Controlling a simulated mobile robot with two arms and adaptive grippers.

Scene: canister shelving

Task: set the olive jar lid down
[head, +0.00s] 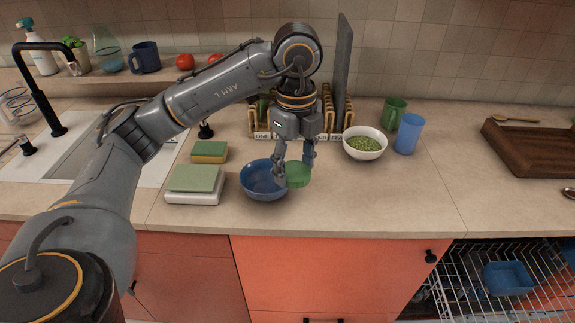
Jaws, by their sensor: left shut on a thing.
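My left gripper (294,168) points down over the counter and is shut on a round green lid (299,177). The lid is beside the right rim of a blue bowl (262,181) and overlaps it slightly in the view. I cannot tell whether the lid touches the counter or hangs just above it. No olive jar can be clearly made out. My right gripper is not in view.
A labelled wooden rack (330,134) stands behind the gripper. A white bowl of green food (365,143), a blue cup (408,134) and a green mug (393,113) are to the right. The front counter right of the lid is clear.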

